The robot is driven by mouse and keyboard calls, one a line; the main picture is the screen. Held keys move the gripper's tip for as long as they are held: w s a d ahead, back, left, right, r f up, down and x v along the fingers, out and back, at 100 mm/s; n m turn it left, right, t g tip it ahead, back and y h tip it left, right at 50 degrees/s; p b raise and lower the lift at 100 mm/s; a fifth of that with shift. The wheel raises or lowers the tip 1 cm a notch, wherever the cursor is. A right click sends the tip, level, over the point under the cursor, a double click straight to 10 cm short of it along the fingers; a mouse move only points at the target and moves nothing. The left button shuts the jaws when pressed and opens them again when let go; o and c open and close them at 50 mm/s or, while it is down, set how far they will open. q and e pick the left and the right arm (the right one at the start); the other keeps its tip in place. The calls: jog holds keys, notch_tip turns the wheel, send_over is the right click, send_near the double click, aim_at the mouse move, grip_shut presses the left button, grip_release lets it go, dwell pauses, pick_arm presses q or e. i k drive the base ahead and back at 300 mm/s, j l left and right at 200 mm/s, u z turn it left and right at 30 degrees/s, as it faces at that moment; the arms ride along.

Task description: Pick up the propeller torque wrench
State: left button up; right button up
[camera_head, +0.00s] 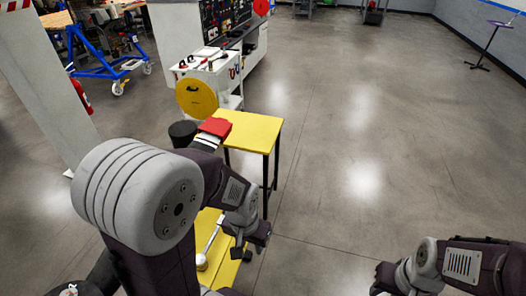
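A long silver tool (212,236) with a round pale end lies on the lower yellow surface (228,274); it may be the propeller torque wrench, but it is too small to be sure. My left arm covers part of this surface. My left gripper (251,249) hangs just right of the tool, apart from it, over the yellow surface's right edge. Its dark fingers look spread, with nothing seen between them. My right gripper (381,284) is at the bottom right, far from the tool; its fingers are too small and cut off to read.
A yellow table (252,130) with dark legs and a red item (215,127) stands ahead. Behind it is a white tool cart (212,72) with a yellow disc (196,98). A pale pillar (45,90) and blue frame (100,69) are left.

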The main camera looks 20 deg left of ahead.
aim_at(202, 261)
jog(key=i, duration=2.9)
jog(key=i+u, duration=0.15)
jog(key=u, duration=4.05)
